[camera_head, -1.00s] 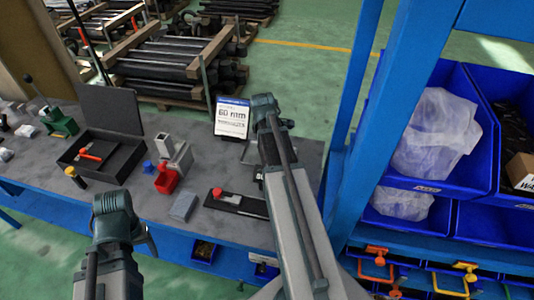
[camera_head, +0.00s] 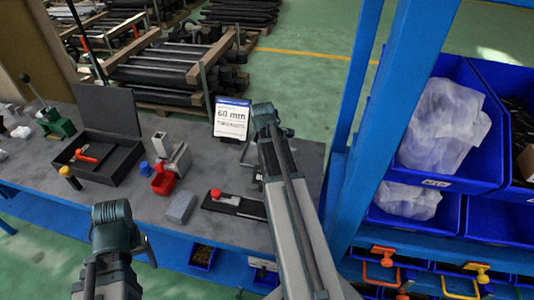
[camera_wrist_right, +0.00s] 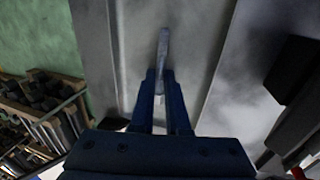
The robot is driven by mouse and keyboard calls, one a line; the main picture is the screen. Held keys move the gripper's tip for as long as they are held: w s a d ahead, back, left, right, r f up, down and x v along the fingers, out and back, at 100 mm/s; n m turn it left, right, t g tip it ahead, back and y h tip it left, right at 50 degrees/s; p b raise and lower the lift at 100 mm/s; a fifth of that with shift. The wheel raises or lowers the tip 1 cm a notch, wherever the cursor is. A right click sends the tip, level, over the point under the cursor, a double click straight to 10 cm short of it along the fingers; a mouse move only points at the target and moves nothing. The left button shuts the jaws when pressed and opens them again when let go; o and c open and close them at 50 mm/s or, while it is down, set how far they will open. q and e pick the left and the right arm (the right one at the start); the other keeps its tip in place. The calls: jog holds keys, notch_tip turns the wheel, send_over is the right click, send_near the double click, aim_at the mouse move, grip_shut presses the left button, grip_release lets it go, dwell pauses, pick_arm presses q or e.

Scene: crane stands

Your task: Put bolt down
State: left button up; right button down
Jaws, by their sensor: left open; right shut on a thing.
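In the right wrist view, my right gripper (camera_wrist_right: 160,88) is shut on the bolt (camera_wrist_right: 164,46), a thin grey piece that sticks out beyond the fingertips over a grey surface. Whether the bolt touches that surface is unclear. In the head view my right arm reaches over the right part of the workbench, and its gripper and the bolt are hidden behind the arm. My left gripper (camera_head: 149,249) is mostly hidden behind its own wrist, at the front edge of the workbench (camera_head: 110,210). It is open and no object shows in it.
A 60 mm sign (camera_head: 231,118) stands at the back. Blue shelving with bins (camera_head: 450,182) closes off the right.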

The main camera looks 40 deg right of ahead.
jog(key=shift+s+a+f, duration=0.25)
jog(key=shift+s+f, duration=0.05)
jog(key=shift+f, duration=0.05)
jog(key=c, duration=1.2)
grip_release()
jog(key=shift+a, duration=0.1)
jog(key=shift+w+d+r+p, duration=0.2)
jog(key=shift+r+p, duration=0.3)
jog(key=shift+p, duration=0.2)
jog(key=p+v, duration=0.7)
jog(key=v, duration=0.1)
jog(key=p+v, duration=0.4)
jog(key=shift+w+d+p, duration=0.15)
jog(key=shift+d+p, duration=0.15)
jog(key=shift+p, duration=0.05)
jog(key=s+a+m, duration=0.1)
jog(key=s+a, duration=0.2)
jog(key=a, duration=0.9)
jog(key=s+a+m+g, duration=0.1)
jog(key=s+a, duration=0.2)
jog(key=a, duration=1)
jog(key=s+a+m+g+y, duration=0.1)
jog(key=s+a, duration=0.3)
jog(key=a, duration=0.8)
jog(key=shift+a+f+m, duration=0.15)
jog(key=shift+f+m, duration=0.1)
jog(key=shift+m, duration=0.15)
